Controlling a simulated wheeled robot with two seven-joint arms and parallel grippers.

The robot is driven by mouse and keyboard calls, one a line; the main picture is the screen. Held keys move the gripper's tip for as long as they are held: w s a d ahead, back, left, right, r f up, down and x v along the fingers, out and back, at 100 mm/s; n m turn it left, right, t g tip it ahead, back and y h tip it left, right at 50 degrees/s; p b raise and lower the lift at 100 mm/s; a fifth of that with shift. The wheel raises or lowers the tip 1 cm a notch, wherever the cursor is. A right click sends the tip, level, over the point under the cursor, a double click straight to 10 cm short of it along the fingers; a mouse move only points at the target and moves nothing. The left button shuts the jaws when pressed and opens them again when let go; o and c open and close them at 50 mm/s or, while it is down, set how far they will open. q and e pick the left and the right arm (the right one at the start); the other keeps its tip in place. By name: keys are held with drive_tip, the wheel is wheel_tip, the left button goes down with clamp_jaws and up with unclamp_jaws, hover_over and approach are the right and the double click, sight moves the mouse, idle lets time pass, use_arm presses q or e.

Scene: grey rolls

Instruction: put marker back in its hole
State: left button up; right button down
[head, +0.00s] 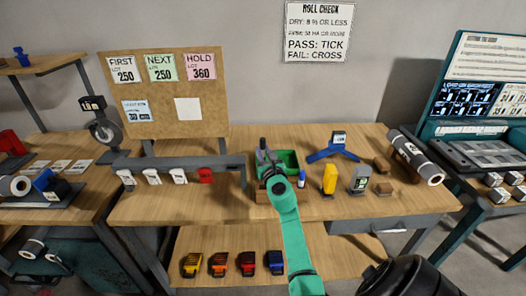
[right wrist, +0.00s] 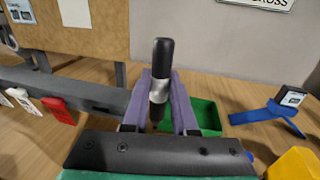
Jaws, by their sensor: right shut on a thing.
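My right gripper (head: 264,158) is over the middle of the workbench, shut on an upright marker (head: 263,143). In the right wrist view the marker (right wrist: 161,72) has a black upper part and a silver-grey section between the purple fingers (right wrist: 160,105). A small blue-and-white upright piece (head: 301,180) stands just right of my wrist. My left gripper is not in view.
A green tray (head: 289,158) lies close behind the gripper. To the right are a blue stand (head: 333,150), a yellow device (head: 329,179), a grey device (head: 360,179) and a grey roll (head: 416,158). A grey rail (head: 180,162) with hanging tags is on the left.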

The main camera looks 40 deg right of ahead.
drive_tip(key=shift+f, duration=0.1)
wheel_tip(320, 180, down, 8)
drive_tip(key=b, duration=0.7)
idle(1.4)
drive_tip(key=shift+f, duration=0.1)
drive_tip(key=shift+f, duration=0.35)
drive_tip(key=shift+f+b, duration=2.85)
drive_tip(key=shift+b, duration=0.05)
drive_tip(key=c, duration=0.6)
unclamp_jaws()
